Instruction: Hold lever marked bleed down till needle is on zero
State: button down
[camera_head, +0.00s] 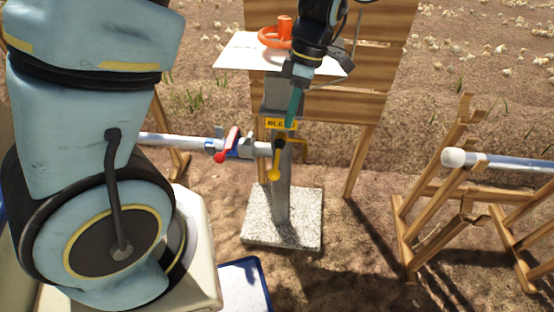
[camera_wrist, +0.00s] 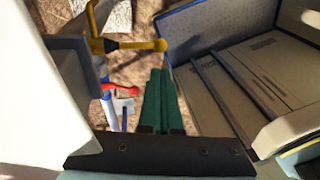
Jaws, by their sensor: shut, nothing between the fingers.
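A yellow plate (camera_head: 275,123) whose visible letters read "BLE" is fixed on the grey post; my fingers cover its right part. Below it hangs a lever with a yellow knob (camera_head: 274,173). My gripper (camera_head: 290,124) is shut and empty, its teal fingers pointing down in front of the plate. In the wrist view the yellow lever (camera_wrist: 125,44) lies across the upper left, its round knob just beyond the tips of my gripper (camera_wrist: 160,70). I cannot tell whether they touch. No gauge face or needle is visible.
A red-handled lever (camera_head: 222,157) sits on the pipe left of the post. An orange handwheel (camera_head: 275,38) is above, by a white board (camera_head: 240,52). The post stands on a speckled slab (camera_head: 257,225). Wooden trestles (camera_head: 435,215) with a pipe stand right. A blue-rimmed tray (camera_head: 265,285) is in front.

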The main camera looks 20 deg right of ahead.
aim_at(275, 169)
jog(key=x, duration=1.3)
jog(key=shift+s, duration=0.1)
jog(key=shift+b, duration=0.3)
